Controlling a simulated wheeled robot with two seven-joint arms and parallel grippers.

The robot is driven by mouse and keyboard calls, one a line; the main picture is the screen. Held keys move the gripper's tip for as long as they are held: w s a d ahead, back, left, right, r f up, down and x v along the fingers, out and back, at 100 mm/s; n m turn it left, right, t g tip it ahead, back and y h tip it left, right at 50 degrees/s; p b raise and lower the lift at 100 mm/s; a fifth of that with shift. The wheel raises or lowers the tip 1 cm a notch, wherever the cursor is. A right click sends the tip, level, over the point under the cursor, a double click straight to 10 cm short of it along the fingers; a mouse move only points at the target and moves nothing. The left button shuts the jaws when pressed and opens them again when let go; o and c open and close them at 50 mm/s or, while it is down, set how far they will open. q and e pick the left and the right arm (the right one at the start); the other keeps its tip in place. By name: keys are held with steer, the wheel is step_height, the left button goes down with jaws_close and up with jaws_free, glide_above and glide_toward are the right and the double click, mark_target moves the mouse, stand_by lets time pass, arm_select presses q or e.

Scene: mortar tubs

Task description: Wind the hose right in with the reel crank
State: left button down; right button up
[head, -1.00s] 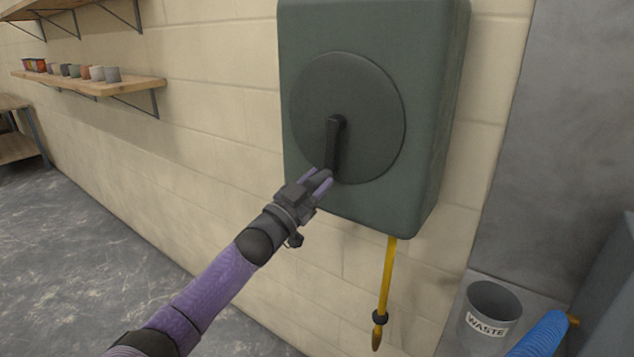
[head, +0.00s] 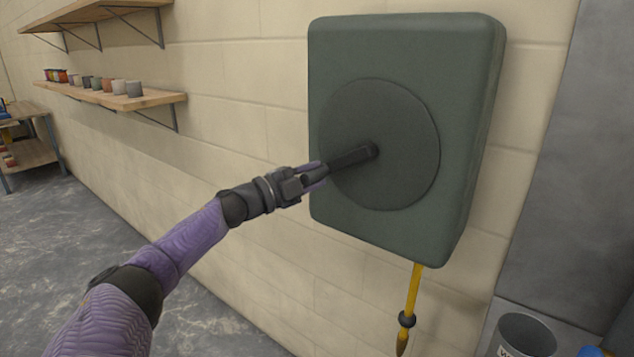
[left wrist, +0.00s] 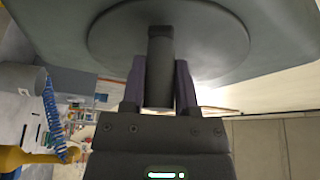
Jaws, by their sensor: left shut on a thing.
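The hose reel is a green-grey box (head: 478,130) on the block wall, with a round dark disc (head: 405,185) on its front. The black crank (head: 352,159) runs from the disc's centre out to the left and slightly down. My left gripper (head: 318,173) is shut on the crank's outer end. In the left wrist view the crank's handle (left wrist: 159,75) sits between the two purple fingers. The yellow hose (head: 413,290) hangs from under the box, with a dark collar (head: 406,320) and a nozzle at its lower end. My right gripper is not in view.
A waste bin (head: 522,335) stands at the lower right, beside a grey panel (head: 570,170). Wooden shelves (head: 110,97) with several small pots are on the wall at left. A bench (head: 28,150) stands at the far left. The wall below the reel is clear apart from the hose.

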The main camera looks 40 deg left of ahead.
arm_select(q)
step_height(320, 180, up, 12)
steer(key=m+g+y+p, duration=0.2)
steer(key=m+g+p, duration=0.2)
steer(key=m+p, duration=0.8)
steer(key=p, duration=0.6)
steer(key=shift+d+g+y, duration=0.25)
steer(key=shift+g+y, duration=0.05)
steer(key=shift+y, duration=0.1)
steer(key=shift+f, duration=0.1)
